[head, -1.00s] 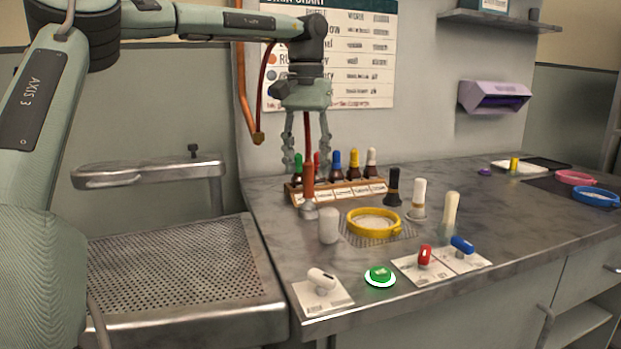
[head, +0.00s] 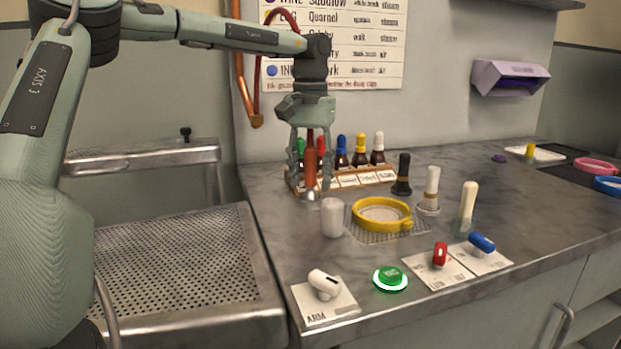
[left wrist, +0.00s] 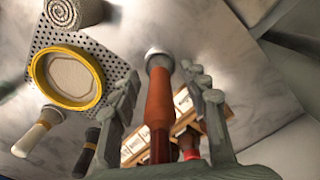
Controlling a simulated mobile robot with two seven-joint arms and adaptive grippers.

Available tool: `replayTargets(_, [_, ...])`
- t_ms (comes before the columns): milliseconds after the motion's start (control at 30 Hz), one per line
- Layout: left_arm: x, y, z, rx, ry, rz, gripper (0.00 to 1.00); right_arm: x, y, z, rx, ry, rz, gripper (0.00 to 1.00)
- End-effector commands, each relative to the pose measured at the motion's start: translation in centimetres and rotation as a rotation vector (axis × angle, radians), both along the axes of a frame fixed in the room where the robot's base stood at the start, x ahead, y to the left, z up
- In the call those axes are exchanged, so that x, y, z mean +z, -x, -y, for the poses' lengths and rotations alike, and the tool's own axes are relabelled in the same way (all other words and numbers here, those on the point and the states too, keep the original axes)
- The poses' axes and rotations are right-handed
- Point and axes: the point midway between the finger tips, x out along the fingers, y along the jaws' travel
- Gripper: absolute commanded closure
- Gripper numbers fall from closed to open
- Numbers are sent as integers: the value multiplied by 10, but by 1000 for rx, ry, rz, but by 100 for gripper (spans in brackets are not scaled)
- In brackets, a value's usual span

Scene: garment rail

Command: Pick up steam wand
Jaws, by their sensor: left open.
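The steam wand has an orange-brown grip and a metal tip, and it stands upright on the counter in front of the bottle rack; its grip (head: 310,160) shows in the head view. In the left wrist view the wand (left wrist: 159,100) rises between the two fingers with its metal tip beyond them. My left gripper (head: 310,172) points down from above with its fingers on either side of the grip. It is open, with a gap beside the wand in the left wrist view (left wrist: 165,95). My right gripper is not in view.
A rack (head: 355,180) with several colour-capped bottles stands right behind the wand. A white cylinder (head: 332,217) and a yellow ring (head: 382,214) are close in front and to the right. Dark and pale handled tools stand further right. A perforated steel tray (head: 180,255) lies left.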

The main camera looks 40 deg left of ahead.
Motion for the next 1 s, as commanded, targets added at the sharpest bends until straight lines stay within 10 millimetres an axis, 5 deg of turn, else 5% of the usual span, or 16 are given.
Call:
replayTargets(267, [-6, 0, 0, 0, 1, 1, 55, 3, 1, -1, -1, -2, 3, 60])
replayTargets(667, [-5, 0, 0, 0, 1, 1, 100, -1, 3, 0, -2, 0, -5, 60])
replayTargets(1000, [-4, 0, 0, 0, 0, 2, 100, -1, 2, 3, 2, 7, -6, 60])
